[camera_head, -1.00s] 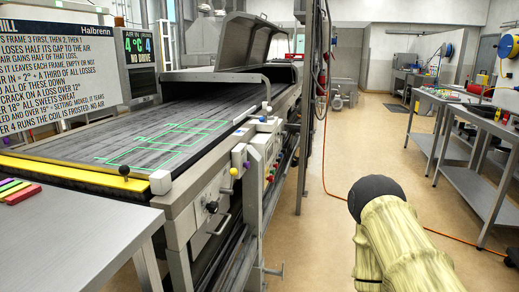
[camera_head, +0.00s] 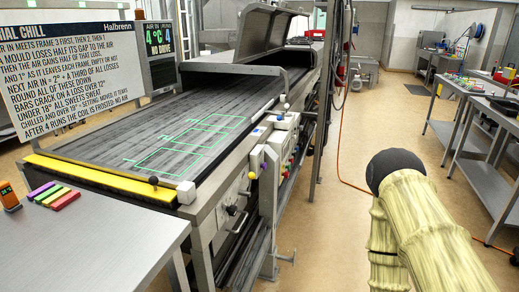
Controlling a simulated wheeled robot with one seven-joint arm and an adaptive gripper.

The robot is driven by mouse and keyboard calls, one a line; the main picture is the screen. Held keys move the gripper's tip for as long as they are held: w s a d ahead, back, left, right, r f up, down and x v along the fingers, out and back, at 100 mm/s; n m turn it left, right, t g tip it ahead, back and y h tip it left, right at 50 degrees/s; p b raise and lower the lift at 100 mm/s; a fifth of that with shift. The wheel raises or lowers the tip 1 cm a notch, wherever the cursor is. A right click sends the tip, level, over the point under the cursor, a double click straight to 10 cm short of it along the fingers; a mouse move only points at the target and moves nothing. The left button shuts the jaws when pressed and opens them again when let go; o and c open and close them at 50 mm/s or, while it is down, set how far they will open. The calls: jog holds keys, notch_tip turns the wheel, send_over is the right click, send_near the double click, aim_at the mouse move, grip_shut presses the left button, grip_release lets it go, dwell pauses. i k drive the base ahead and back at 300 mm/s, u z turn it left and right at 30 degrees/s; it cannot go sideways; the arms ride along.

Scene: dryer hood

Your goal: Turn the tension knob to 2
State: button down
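The conveyor machine with its raised hood (camera_head: 267,32) runs from the front left to the back. Its near side carries several small knobs: a black knob (camera_head: 232,210), a yellow knob (camera_head: 251,175) and a purple one (camera_head: 263,166). I cannot tell which is the tension knob, and no marking or number can be read on them. My arm, pale yellow with a dark rounded cap, fills the lower right, apart from the machine across the aisle. My gripper is not in view.
Green outlines mark the dark belt (camera_head: 130,125). A grey table (camera_head: 100,245) at front left bears coloured bars (camera_head: 55,195) and an orange device (camera_head: 9,196). A sign (camera_head: 65,80) and a screen (camera_head: 159,40) stand behind. Right benches (camera_head: 485,175) flank the clear aisle floor (camera_head: 330,220).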

aim_at(232, 210)
jog(key=k, duration=0.55)
jog(key=z, duration=0.55)
jog(key=i, duration=1.3)
jog(key=u, duration=0.7)
